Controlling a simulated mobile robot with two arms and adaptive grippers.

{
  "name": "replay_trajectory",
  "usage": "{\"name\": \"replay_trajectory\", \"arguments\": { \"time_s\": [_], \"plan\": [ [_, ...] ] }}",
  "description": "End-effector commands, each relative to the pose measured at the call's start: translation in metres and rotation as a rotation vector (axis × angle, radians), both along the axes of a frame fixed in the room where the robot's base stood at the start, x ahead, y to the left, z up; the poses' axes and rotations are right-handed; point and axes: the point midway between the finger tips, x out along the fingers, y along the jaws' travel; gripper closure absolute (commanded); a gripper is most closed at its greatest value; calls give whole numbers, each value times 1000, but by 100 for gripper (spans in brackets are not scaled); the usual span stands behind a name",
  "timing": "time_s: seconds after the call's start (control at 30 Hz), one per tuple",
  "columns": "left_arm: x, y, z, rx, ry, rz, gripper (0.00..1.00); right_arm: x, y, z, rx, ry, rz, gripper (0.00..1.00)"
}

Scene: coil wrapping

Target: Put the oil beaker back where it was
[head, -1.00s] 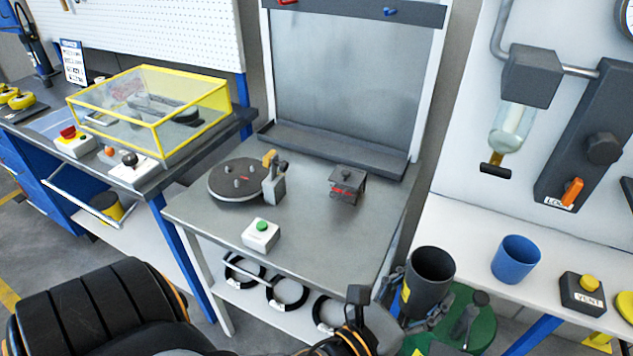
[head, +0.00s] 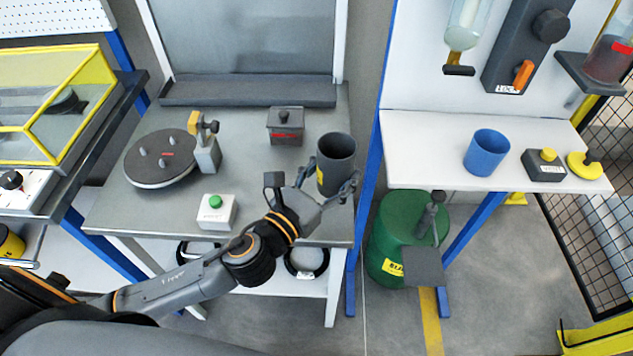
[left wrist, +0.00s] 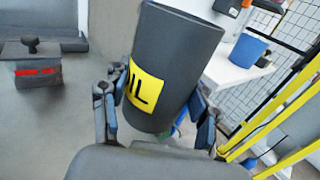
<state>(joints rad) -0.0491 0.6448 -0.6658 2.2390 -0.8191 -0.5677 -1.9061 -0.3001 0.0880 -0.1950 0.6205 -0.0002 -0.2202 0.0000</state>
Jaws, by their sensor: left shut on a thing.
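The oil beaker (head: 336,176) is a dark grey open cup with a yellow label. In the head view it appears over the right side of the steel table (head: 262,196). My left gripper (head: 329,190) is shut on it, with its fingers on either side of the lower body. In the left wrist view the beaker (left wrist: 172,60) fills the middle between the fingers (left wrist: 155,118), its label partly showing. It looks tilted in that view. I cannot tell whether its base touches the table. My right gripper is not in view.
A black box with a knob (head: 286,126) stands left of the beaker. A turntable (head: 160,160) and a green-button box (head: 217,211) are further left. A blue cup (head: 487,152) stands on the white bench at right. A green drum (head: 385,240) is on the floor between.

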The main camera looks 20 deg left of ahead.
Motion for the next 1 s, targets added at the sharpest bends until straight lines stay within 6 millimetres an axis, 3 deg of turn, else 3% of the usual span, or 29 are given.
{"name": "replay_trajectory", "arguments": {
  "time_s": [0.1,0.23,0.47,0.7,1.0],
  "plan": [
    [15,17,-25,1,3,3,83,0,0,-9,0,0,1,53],
    [26,29,-43,-2,2,3,83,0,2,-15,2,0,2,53],
    [34,38,-56,-2,0,1,83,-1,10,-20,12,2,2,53],
    [38,43,-89,-5,3,2,83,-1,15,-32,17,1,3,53],
    [38,43,-93,-1,0,0,83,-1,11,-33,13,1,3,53]
  ]
}}
